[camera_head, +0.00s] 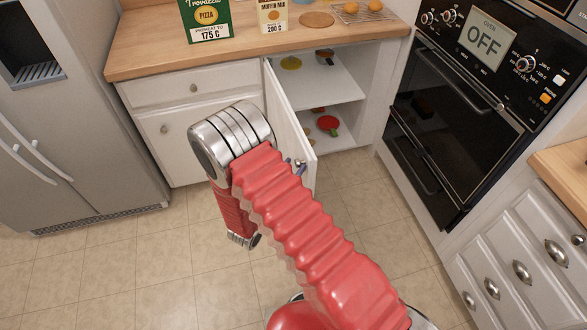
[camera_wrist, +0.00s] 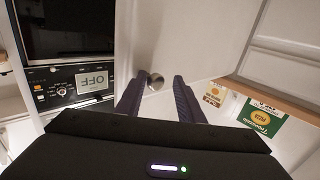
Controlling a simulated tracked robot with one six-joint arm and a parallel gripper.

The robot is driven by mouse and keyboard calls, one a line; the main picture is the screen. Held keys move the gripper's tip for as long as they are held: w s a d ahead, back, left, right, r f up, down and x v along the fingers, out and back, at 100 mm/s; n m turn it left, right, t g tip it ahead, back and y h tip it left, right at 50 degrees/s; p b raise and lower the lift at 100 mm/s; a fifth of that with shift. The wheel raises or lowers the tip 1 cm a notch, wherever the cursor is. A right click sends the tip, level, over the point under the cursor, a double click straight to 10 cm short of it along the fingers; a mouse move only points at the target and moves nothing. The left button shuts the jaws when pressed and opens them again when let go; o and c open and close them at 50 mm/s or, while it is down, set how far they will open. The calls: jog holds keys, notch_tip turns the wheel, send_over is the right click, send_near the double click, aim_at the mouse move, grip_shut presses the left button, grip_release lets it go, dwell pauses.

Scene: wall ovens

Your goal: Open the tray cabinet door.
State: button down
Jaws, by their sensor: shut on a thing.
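The white cabinet door (camera_head: 288,118) stands swung well open in the head view, hinged at the left side of the cabinet (camera_head: 345,95). In the wrist view the door face (camera_wrist: 185,45) fills the middle. A round metal door knob (camera_wrist: 155,80) sits between the two dark fingers of my gripper (camera_wrist: 157,97), which is shut on it.
The open cabinet shows two shelves with lids and pans, including a red one (camera_head: 328,125). The oven (camera_head: 450,105) stands to the right, the fridge (camera_head: 70,110) to the left. Boxes (camera_head: 208,20) and food are on the wooden counter (camera_head: 150,55). The tiled floor (camera_head: 370,215) is clear.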

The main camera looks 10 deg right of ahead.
jog(key=shift+w+a+r+y, duration=0.2)
jog(key=shift+w+a, duration=0.1)
jog(key=shift+a, duration=0.3)
jog(key=shift+w+a+r+y, duration=0.1)
jog(key=shift+w+a+r, duration=0.15)
jog(key=shift+a, duration=0.3)
jog(key=c, duration=1.5)
grip_release()
jog(key=shift+w+f, duration=0.1)
jog(key=shift+d, duration=0.1)
jog(key=v, duration=0.9)
jog(key=f+v, duration=0.1)
jog(key=v, duration=0.4)
jog(key=shift+s+d, duration=0.25)
jog(key=shift+d, duration=0.1)
